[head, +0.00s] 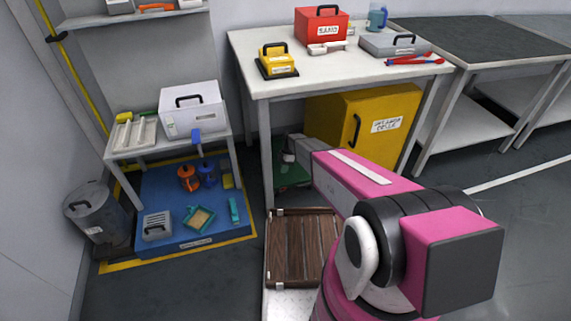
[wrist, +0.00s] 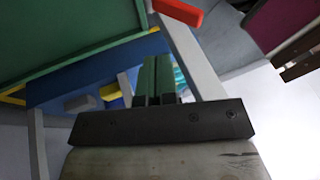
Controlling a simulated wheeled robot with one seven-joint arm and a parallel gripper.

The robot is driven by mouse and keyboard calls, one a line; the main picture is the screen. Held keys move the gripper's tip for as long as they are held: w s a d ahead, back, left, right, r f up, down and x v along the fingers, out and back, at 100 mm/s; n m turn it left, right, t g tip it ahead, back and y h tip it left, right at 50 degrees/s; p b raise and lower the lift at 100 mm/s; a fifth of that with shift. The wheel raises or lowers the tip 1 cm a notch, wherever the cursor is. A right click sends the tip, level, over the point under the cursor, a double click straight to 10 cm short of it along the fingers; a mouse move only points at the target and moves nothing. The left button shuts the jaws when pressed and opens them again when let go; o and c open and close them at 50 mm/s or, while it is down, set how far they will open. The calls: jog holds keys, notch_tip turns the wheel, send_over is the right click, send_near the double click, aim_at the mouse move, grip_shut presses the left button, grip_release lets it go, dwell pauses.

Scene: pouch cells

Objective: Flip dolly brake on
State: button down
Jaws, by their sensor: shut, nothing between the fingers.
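A green flat panel (head: 290,180), which looks like the dolly, shows under the white table in the head view, partly hidden by my arm. A green panel (wrist: 65,38) also fills the upper left of the wrist view. A red bar (wrist: 178,12), possibly the brake lever, stands out beside its edge at the top of the wrist view. The red bar is not visible in the head view. My gripper (wrist: 157,98) is shut and empty, with the red bar apart from and beyond its fingertips. In the head view my gripper (head: 289,157) is small and partly hidden.
The white table (head: 262,84) stands above, with a yellow cabinet (head: 345,100) under it. A blue mat (head: 150,190) with several small items lies at left. A brown slatted crate (head: 300,248) sits in front. Open floor lies at right.

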aim_at(283, 189)
jog(key=s+f, duration=0.1)
jog(key=f, duration=0.1)
jog(key=s+f, duration=0.2)
jog(key=shift+s+a+f, duration=0.1)
jog(key=shift+s+f, duration=0.05)
jog(key=shift+f, duration=0.1)
jog(key=shift+s+f, duration=0.5)
jog(key=shift+s, duration=0.1)
jog(key=shift+s+d, duration=0.1)
jog(key=shift+d, duration=0.1)
